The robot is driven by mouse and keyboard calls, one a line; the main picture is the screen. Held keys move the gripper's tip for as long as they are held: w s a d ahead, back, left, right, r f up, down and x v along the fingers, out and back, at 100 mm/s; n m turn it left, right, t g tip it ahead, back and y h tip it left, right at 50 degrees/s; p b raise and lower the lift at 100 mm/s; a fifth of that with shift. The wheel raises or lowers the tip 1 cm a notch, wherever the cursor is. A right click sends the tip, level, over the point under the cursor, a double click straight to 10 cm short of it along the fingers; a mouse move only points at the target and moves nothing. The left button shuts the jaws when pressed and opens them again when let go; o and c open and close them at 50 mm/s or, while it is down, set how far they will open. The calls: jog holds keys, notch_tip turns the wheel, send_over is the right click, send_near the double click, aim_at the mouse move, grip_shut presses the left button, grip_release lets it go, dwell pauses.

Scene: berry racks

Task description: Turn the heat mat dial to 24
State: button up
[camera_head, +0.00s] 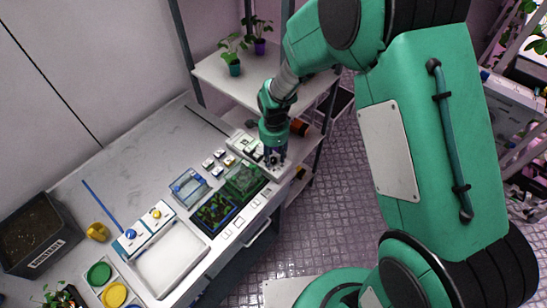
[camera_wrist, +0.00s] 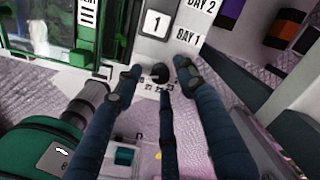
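The dial (camera_wrist: 160,72) is a small dark round knob on a pale panel in the wrist view. Small marks (camera_wrist: 157,88) sit beside it, too small to read, so I cannot tell its setting. My gripper (camera_wrist: 156,74) is open, with one fingertip on each side of the dial. I cannot tell whether either finger touches it. A thin dark bar runs up between the fingers towards the knob. In the head view my gripper (camera_head: 273,156) points down over the white panel (camera_head: 285,168) at the table's right end and hides the dial.
Labels reading 1 (camera_wrist: 155,23), DAY 1 (camera_wrist: 188,37) and DAY 2 (camera_wrist: 201,7) lie beyond the dial. Seedling trays (camera_head: 216,213) and a blue-handled clear box (camera_head: 188,187) stand left of my gripper. A shelf rack (camera_head: 215,73) stands close behind. The table's back left is mostly clear.

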jog(key=shift+f, duration=0.45)
grip_shut()
